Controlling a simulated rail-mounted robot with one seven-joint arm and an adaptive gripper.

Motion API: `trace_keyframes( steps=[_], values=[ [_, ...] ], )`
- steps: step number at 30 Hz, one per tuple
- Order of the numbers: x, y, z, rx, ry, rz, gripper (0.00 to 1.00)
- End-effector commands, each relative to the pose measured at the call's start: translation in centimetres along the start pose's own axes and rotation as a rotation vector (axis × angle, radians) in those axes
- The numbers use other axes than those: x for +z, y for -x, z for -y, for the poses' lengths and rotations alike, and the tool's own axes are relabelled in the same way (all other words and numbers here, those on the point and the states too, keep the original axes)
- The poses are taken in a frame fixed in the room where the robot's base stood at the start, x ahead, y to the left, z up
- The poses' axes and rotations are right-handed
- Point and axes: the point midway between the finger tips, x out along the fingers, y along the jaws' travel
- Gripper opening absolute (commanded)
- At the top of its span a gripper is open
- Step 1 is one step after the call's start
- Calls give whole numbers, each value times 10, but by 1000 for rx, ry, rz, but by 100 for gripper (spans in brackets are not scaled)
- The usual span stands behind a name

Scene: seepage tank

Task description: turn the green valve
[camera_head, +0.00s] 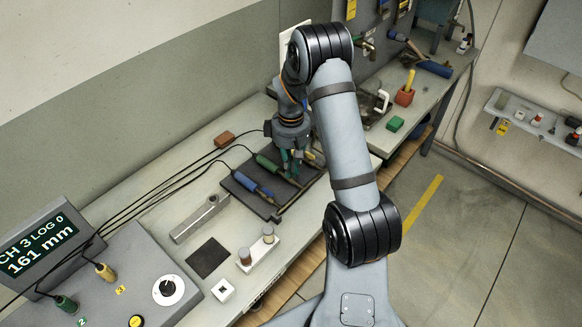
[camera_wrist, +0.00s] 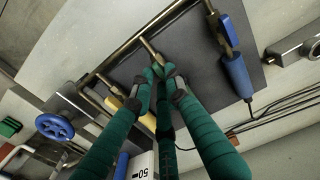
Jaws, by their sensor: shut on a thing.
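The valve board (camera_head: 265,207) is a dark plate on the bench, with brass pipework (camera_wrist: 126,43) and coloured fittings. My gripper (camera_head: 291,170) reaches down over it; in the wrist view its teal fingers (camera_wrist: 165,84) are closed around the green valve (camera_wrist: 158,69) on the middle brass branch. The fingers hide most of that valve, so its angle cannot be told. The blue valve handle (camera_wrist: 228,30) is on one side, apart from the fingers. A yellow handle (camera_wrist: 130,107) is on the other side, close to them. A green cabled piece (camera_head: 268,163) lies in line with my gripper.
A metal block (camera_head: 200,218) and a white rack (camera_head: 258,252) stand nearby. A blue handwheel (camera_wrist: 55,126) shows in the wrist view.

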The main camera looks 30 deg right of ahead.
Motion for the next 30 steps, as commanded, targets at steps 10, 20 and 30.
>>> trace_keyframes(
  steps=[10,20,30],
  values=[
    [-1,0,1,1,23,1,0],
    [-1,0,2,0,22,1,22],
    [0,0,1,0,17,1,32]
  ],
)
